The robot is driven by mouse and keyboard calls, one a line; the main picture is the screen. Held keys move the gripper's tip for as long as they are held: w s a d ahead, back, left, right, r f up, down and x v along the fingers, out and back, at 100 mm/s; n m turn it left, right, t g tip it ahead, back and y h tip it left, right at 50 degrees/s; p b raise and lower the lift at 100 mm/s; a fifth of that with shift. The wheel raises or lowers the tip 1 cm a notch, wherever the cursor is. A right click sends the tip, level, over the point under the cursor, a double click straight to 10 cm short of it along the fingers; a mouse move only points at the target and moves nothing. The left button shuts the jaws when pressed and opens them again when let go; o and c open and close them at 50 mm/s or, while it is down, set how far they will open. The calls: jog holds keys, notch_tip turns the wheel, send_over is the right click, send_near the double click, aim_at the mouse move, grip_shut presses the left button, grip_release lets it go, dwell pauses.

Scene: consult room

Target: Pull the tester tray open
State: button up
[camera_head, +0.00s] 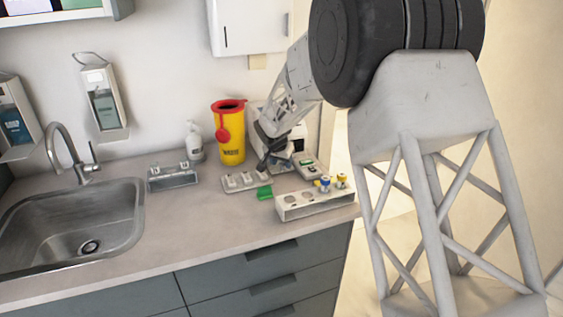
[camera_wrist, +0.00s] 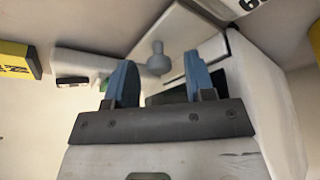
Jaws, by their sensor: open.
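The tester is a white box-shaped device (camera_head: 298,134) at the back right of the counter, partly hidden behind my arm. It also shows in the wrist view as a large white body (camera_wrist: 268,95) with a dark opening. A grey round knob (camera_wrist: 158,60) shows between my fingertips in the picture; it looks like the tray's handle, but I cannot tell how far out the tray is. My gripper (camera_wrist: 160,75) is open, with blue fingers on either side of the knob and no visible contact. In the head view my gripper (camera_head: 265,157) is low at the tester's left front.
A yellow sharps bin (camera_head: 231,140) with a red lid stands left of my gripper. A white holder (camera_head: 246,181), a green item (camera_head: 264,192) and a white rack (camera_head: 312,203) with coloured caps lie in front.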

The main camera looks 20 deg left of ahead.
grip_shut()
jog(key=shift+s+d, duration=3.5)
jog(key=shift+d, duration=0.1)
grip_release()
jog(key=shift+r, duration=0.1)
jog(key=v, duration=0.7)
jog(key=shift+r, duration=0.35)
